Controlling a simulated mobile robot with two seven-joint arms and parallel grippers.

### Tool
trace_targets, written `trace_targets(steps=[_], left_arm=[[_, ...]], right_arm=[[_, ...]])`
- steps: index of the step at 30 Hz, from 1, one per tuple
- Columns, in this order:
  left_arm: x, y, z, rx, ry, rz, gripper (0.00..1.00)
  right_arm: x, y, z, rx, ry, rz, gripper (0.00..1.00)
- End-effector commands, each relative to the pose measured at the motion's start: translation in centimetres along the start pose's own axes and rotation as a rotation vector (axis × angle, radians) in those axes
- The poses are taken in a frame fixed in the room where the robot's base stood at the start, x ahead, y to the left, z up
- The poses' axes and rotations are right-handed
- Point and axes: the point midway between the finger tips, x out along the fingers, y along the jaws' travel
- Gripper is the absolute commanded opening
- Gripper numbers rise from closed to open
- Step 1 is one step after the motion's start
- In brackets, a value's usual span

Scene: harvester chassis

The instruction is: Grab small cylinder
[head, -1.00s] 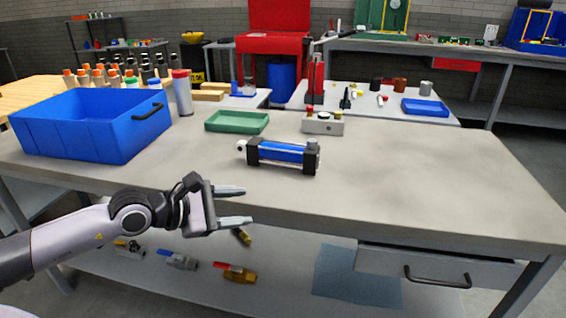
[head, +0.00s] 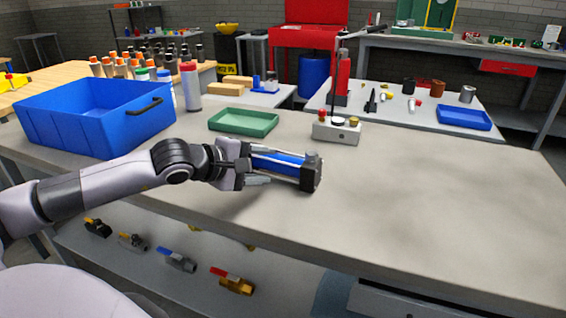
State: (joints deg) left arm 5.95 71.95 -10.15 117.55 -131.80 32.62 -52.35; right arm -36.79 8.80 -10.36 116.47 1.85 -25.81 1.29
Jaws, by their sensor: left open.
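The small cylinder (head: 283,166) has a blue body with black end blocks and lies on the grey workbench (head: 420,200) near its front edge. My left gripper (head: 256,168) comes in from the left at the cylinder's left end. Its jaws are open, one finger along the far side and one along the near side of the cylinder. The cylinder's left end block is mostly hidden by the gripper. I cannot tell whether the fingers touch it. My right gripper is not in view.
A blue crate (head: 75,122) stands at the left of the bench, with a red-capped bottle (head: 191,88) beside it. A green tray (head: 243,121) and a small grey block with knobs (head: 337,131) lie behind the cylinder. The right side of the bench is clear. Valves lie on the shelf below.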

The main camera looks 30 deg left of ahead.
Motion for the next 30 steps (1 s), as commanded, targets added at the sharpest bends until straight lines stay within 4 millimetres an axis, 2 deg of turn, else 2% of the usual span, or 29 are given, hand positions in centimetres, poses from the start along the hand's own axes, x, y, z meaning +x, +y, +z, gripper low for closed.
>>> trace_targets(steps=[11, 22, 30], left_arm=[[1.5, 0.2, 0.1, -0.001, -0.002, 0.001, 0.54], [5.6, 0.1, 0.0, -0.002, -0.003, 0.000, 0.54], [6.2, 0.0, 0.0, 0.002, -0.002, -0.002, 0.54]], right_arm=[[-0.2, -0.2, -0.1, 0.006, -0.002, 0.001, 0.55], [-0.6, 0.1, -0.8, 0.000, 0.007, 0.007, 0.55], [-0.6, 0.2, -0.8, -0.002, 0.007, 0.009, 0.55]])
